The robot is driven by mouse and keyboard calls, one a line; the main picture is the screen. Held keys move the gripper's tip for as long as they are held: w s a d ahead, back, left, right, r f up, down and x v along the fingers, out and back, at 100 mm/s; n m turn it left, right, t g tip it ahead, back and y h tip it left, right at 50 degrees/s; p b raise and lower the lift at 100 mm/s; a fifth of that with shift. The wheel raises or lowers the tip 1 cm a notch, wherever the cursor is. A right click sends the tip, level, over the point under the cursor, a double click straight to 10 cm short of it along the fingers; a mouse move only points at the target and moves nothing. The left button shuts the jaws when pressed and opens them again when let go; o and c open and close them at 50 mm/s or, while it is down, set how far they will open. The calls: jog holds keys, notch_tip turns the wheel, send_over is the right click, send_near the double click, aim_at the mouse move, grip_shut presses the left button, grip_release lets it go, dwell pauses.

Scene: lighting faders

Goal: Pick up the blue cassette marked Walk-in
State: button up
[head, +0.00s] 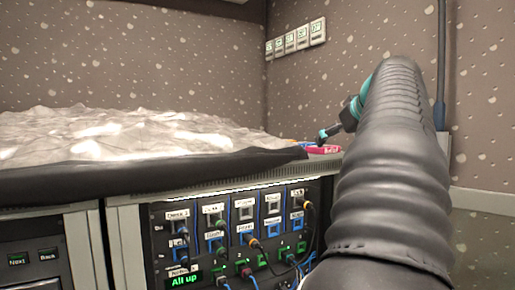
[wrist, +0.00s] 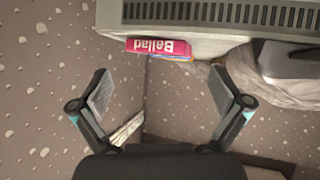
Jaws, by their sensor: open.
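No label reading Walk-in is legible in either view. A pink cassette marked Ballad (wrist: 158,47) lies at the edge of the cabinet top in the wrist view, its lettering upside down. It also shows in the head view (head: 324,150). A thin blue strip shows along its edge in the wrist view, and a small blue patch (head: 306,144) shows beside it in the head view; I cannot tell whether this is the blue cassette. My gripper (wrist: 160,95) is open and empty, its fingers apart from the pink cassette. In the head view my arm hides most of it.
A crumpled pale sheet (head: 120,135) with a dark edge covers the cabinet top to the left. Below is a patch panel (head: 240,235) with several plugged cables and an All up display. A vent grille (wrist: 220,13) runs along the cabinet top. Several labelled plates hang on the wall.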

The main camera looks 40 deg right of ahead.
aim_at(306, 144)
jog(key=w+d+f+t, duration=0.1)
jog(key=w, duration=0.3)
jog(key=w+d+t+y, duration=0.1)
jog(key=w, duration=0.4)
jog(key=w+d+f+n+y, duration=0.1)
jog(key=w+d, duration=0.1)
jog(key=w, duration=0.2)
jog(key=shift+w+f+t, duration=0.3)
jog(key=shift+f+t, duration=0.05)
jog(key=shift+t, duration=0.05)
jog(key=c, duration=0.9)
